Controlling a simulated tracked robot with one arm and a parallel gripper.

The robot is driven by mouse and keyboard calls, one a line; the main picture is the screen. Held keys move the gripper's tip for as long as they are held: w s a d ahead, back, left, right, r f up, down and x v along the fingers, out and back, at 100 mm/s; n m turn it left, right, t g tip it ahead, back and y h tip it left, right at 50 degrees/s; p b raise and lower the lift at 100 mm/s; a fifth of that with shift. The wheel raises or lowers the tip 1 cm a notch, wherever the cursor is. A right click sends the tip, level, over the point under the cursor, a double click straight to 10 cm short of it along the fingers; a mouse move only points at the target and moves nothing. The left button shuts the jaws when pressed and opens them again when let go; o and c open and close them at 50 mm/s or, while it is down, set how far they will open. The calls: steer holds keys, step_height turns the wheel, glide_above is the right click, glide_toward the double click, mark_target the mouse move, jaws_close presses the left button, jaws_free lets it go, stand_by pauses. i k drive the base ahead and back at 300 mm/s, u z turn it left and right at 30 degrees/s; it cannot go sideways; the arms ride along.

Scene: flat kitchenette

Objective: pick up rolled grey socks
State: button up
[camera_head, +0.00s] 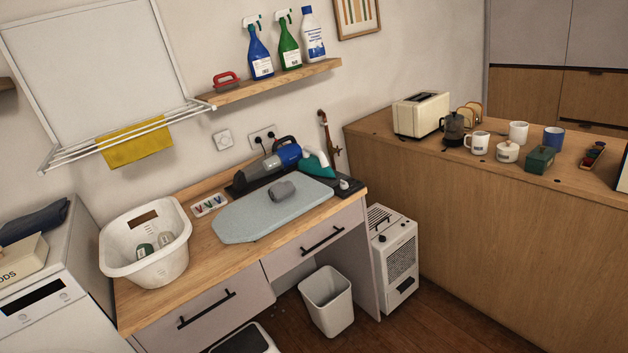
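The rolled grey socks (282,190) appear as a small dark grey roll lying on the light blue ironing board (262,214). The board rests flat on the wooden counter, and the socks are near its back edge, right of its middle. Nothing covers them. A blue and grey handheld vacuum (272,162) lies just behind the socks. My gripper is not visible in this view.
A white laundry basket (150,268) stands left on the counter, with a clip tray (209,205) beside it. A green-and-white iron (317,162) stands behind the board. A shelf with spray bottles (270,83) hangs above. The board's front part is clear.

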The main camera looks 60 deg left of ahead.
mark_target(280, 191)
steer(key=i, duration=1.9)
steer(key=u, duration=3.1)
steer(key=i, duration=1.05)
